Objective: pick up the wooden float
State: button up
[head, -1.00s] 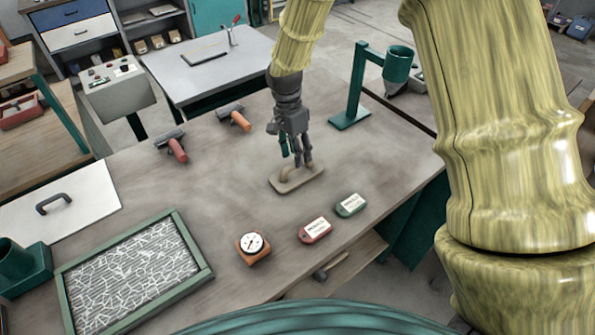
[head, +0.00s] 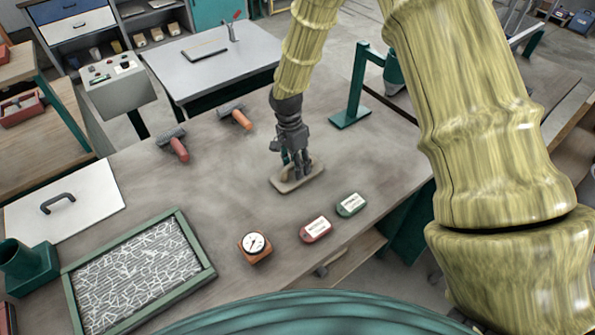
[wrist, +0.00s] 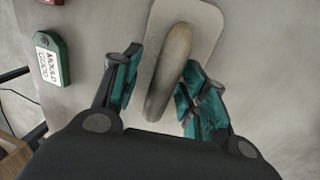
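The wooden float (head: 312,180) is a flat, rounded-corner plate with a raised curved handle, lying on the workbench. In the wrist view the float's handle (wrist: 170,72) runs lengthwise between the two fingers of my gripper (wrist: 158,90). The teal finger pads are on either side of the handle with a visible gap, most clearly on the left. In the head view my gripper (head: 296,170) points down over the float, its fingertips at handle height, hiding part of the handle. The gripper is open and not closed on anything.
Nearby on the workbench (head: 225,185) are a green labelled block (head: 351,205), a red labelled block (head: 316,229) and a dial gauge (head: 255,245). Two rollers (head: 236,117) lie behind. A green stand (head: 357,90) is at the back right, and a framed mesh (head: 140,272) at the front left.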

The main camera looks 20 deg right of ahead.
jog(key=shift+w+f, duration=0.15)
grip_shut()
jog(key=shift+r, duration=0.2)
